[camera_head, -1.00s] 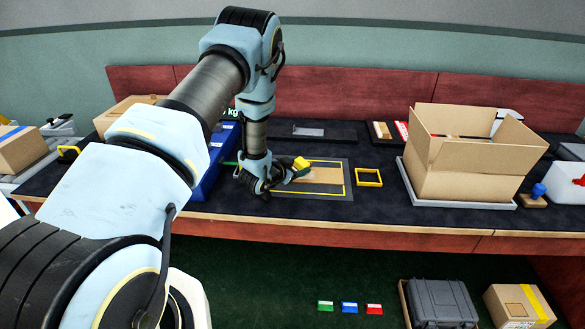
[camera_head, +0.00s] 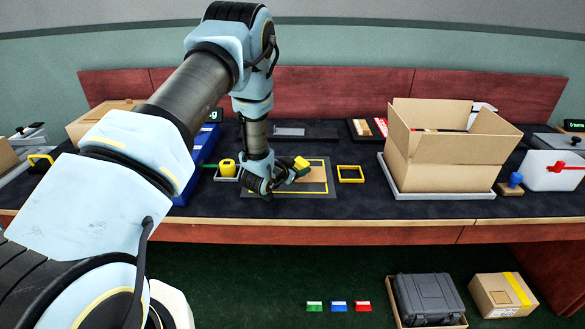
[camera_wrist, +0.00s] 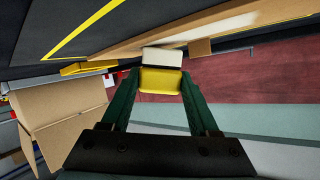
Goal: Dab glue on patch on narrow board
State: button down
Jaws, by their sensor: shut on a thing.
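The tan narrow board (camera_head: 316,180) lies on the dark mat (camera_head: 288,193) with yellow lines. It seems to be the tan strip (camera_wrist: 240,28) in the wrist view. My gripper (camera_head: 290,172) is over the left part of the mat, close to the board. Its green fingers (camera_wrist: 158,90) are shut on a yellow glue dispenser (camera_wrist: 161,80) with a pale end (camera_wrist: 163,57), also seen as a yellow block (camera_head: 301,163) in the head view. The pale end points toward the board; I cannot tell whether they touch.
A yellow frame (camera_head: 350,173) lies right of the mat. An open cardboard box (camera_head: 440,164) stands on a grey tray farther right. A yellow container (camera_head: 227,168) and a blue bin (camera_head: 203,150) are to the left. Bare dark tabletop shows between frame and box.

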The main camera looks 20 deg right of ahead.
aim_at(305, 164)
jog(key=shift+s+d, duration=0.25)
jog(key=shift+d, duration=0.25)
jog(key=shift+s+d, duration=0.2)
jog(key=shift+d, duration=0.25)
jog(key=shift+r, duration=0.1)
jog(key=shift+r+p, duration=1.05)
jog(key=shift+r, duration=2)
jog(key=shift+r+p, duration=0.45)
jog(key=shift+r, duration=1.05)
